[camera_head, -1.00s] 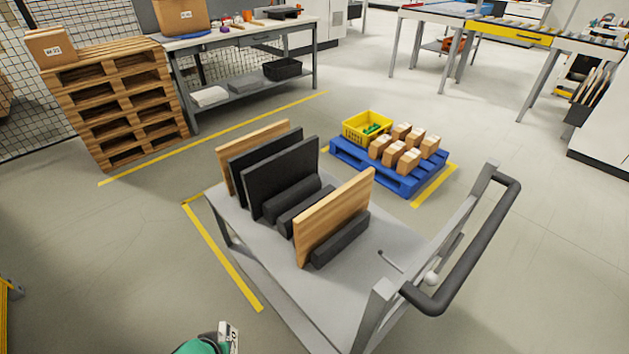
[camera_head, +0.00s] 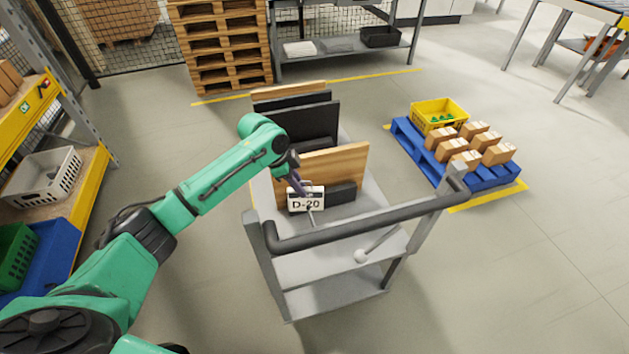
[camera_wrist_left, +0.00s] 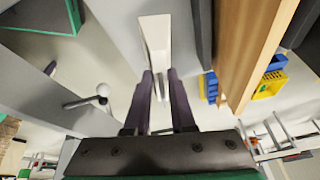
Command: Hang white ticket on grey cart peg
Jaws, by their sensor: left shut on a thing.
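The white ticket (camera_head: 306,200), marked D-20, is held upright by my left gripper (camera_head: 301,185). It is near the cart's handle, in front of the wooden board. In the left wrist view the ticket (camera_wrist_left: 156,45) shows nearly edge-on between the purple fingers of my left gripper (camera_wrist_left: 160,80). The grey cart (camera_head: 375,203) stands below. A thin grey peg with a white ball end (camera_head: 361,256) shows at its handle end, right of and below the ticket. The peg's ball (camera_wrist_left: 102,90) is left of the fingers in the wrist view, apart from the ticket. My right gripper is out of view.
The dark handle bar (camera_head: 375,224) crosses close to the ticket. Wooden and black boards (camera_head: 335,160) stand on the cart. A blue pallet (camera_head: 410,140) with boxes and a yellow crate stands right of it. A shelf rack (camera_head: 85,210) is at the left.

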